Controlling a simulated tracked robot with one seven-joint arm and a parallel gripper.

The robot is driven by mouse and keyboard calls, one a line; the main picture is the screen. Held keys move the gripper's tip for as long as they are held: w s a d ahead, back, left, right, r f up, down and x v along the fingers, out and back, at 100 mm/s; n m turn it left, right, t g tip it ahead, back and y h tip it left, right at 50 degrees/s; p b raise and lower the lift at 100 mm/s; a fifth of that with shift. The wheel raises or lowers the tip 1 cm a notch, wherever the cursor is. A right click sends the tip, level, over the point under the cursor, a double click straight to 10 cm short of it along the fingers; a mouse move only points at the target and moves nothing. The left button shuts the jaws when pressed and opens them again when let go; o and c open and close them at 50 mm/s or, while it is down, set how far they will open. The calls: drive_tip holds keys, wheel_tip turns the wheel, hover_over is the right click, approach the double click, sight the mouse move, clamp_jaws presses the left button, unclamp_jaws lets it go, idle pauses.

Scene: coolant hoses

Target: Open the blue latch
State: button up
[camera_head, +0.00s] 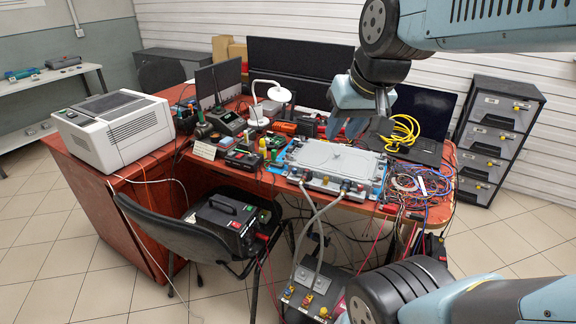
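I cannot pick out the blue latch for certain at this size. My gripper (352,127) hangs above the back right part of the case, apart from the front fittings. Its fingers point down, but their opening is unclear. I see nothing held in it.
Yellow cable (403,131) and a laptop (425,115) lie behind and right of the case. Tangled wires (420,185) cover the desk's right end. A black chair (185,235) stands in front on the left. A white printer (115,128) and a lamp (279,95) stand left.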

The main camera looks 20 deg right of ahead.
drive_tip(key=w+f+m+g+y, duration=0.1)
drive_tip(key=w+f, duration=0.3)
drive_tip(key=w, duration=0.4)
drive_tip(key=w+f+m+y, duration=0.1)
drive_tip(key=w+f, duration=0.2)
drive_tip(key=w, duration=0.4)
drive_tip(key=m+h, duration=0.3)
drive_tip(key=h, duration=0.2)
approach(294, 170)
drive_tip(key=x, duration=0.8)
drive_tip(key=shift+w+d+f, duration=0.15)
drive_tip(key=shift+w+f, duration=0.1)
drive_tip(key=shift+c, duration=0.5)
clamp_jaws()
